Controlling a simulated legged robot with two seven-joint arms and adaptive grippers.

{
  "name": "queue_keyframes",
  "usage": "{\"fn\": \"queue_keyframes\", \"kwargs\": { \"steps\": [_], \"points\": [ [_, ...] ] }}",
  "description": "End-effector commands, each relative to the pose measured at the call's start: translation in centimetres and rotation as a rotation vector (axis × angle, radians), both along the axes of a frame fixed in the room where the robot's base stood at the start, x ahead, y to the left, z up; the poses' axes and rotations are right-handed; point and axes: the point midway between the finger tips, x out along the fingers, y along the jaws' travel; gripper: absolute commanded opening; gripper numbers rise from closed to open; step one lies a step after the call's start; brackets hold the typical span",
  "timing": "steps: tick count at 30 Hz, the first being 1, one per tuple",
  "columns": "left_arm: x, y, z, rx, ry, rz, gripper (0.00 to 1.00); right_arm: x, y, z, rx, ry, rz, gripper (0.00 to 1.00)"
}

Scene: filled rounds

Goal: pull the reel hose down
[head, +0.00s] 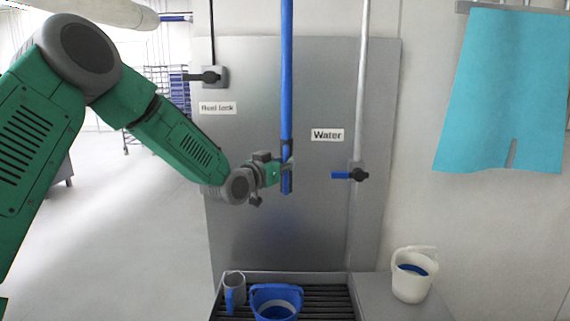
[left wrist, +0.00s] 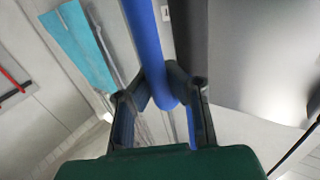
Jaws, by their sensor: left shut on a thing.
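The blue reel hose (head: 287,75) hangs straight down in front of a grey metal wall panel. My left gripper (head: 287,168) is shut on the hose near its lower end, at about the height of the "Water" label. In the left wrist view the blue hose (left wrist: 147,45) runs down between the two dark fingers (left wrist: 160,95), which close around it. The hose's lower tip shows just below the fingers in the head view. The top of the hose is out of the picture. My right gripper is not in view.
A "Reel Lock" lever (head: 210,76) is on the panel's upper left. A water valve (head: 358,175) with a blue handle is right of the hose. Below are a grated sink with a blue bucket (head: 277,301) and a jug (head: 235,290). A white bucket (head: 412,274) stands to the right.

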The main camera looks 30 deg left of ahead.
Motion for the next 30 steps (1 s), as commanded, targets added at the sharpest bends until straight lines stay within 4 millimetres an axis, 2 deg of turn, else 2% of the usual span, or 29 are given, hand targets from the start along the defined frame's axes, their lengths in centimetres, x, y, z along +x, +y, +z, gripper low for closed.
{"fn": "queue_keyframes", "kwargs": {
  "steps": [1, 5, 12, 18, 24, 30],
  "points": [
    [-0.1, 0.3, -1.6, 0.000, 0.007, 0.008, 0.00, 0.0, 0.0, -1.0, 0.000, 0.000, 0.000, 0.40],
    [-0.1, 0.4, -4.8, 0.000, 0.011, 0.009, 0.00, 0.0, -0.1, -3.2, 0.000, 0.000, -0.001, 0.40],
    [-0.2, 0.5, -12.4, -0.003, 0.018, 0.007, 0.00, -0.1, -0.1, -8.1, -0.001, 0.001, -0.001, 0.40],
    [-0.3, 0.5, -17.6, -0.003, 0.022, 0.008, 0.00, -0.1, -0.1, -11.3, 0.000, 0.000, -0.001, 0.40],
    [-0.3, 0.5, -20.9, -0.002, 0.023, 0.009, 0.00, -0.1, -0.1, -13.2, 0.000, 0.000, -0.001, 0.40],
    [-0.3, 0.6, -22.2, -0.003, 0.020, 0.010, 0.00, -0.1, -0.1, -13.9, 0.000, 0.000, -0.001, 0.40]
  ]
}}
